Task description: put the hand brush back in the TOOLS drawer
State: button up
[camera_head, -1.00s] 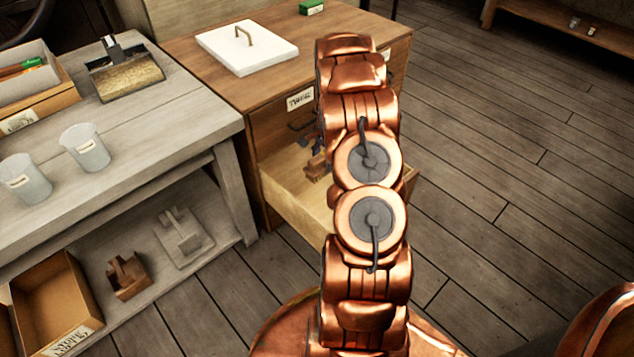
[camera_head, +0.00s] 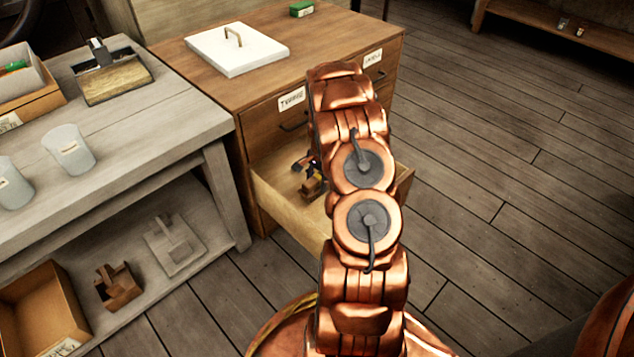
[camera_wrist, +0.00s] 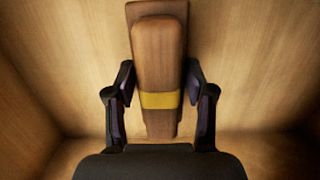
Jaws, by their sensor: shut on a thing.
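My gripper (camera_wrist: 160,92) is shut on the hand brush (camera_wrist: 160,55), a wooden piece with a yellow band. The brush lies between the two dark fingers in the wrist view. Wooden surfaces of the open drawer (camera_wrist: 60,65) surround it there. In the head view the open drawer (camera_head: 283,213) juts from the wooden cabinet, and the gripper and brush (camera_head: 313,187) are over or inside it. My arm hides much of the drawer and its front label. I cannot tell whether the brush touches the drawer floor.
The grey bench (camera_head: 150,125) at left holds a dustpan (camera_head: 112,78), cups and a box. Its lower shelf holds wooden pieces. The floor at right is clear.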

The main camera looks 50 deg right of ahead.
jog(key=shift+f, duration=0.15)
jog(key=o, duration=1.1)
jog(key=r+p, duration=0.1)
jog(key=r, duration=0.3)
jog(key=r+p, duration=0.1)
jog(key=r, duration=0.3)
jog(key=d+r+p, duration=0.1)
jog(key=r+p, duration=0.1)
jog(key=r, duration=0.2)
jog(key=shift+d+r, duration=0.1)
jog(key=s+a+r+n+g, duration=0.1)
jog(key=s+a+r+n, duration=0.3)
jog(key=a+r, duration=0.6)
jog(key=s+a+r+n+g, duration=0.1)
jog(key=s+a+r+n, duration=0.5)
jog(key=a, duration=0.8)
jog(key=s+a+r+n, duration=0.2)
jog(key=s+a, duration=0.3)
jog(key=s, duration=0.2)
jog(key=s+a+r+n+g, duration=0.1)
jog(key=s+a+r+n, duration=0.1)
jog(key=s, duration=0.5)
jog(key=s+a+r+n+h, duration=0.1)
jog(key=s+a+r+n, duration=0.1)
jog(key=s+a+n, duration=0.2)
jog(key=shift+s+a+g, duration=0.4)
jog(key=shift+s+a, duration=1.45)
jog(key=shift+s, duration=0.05)
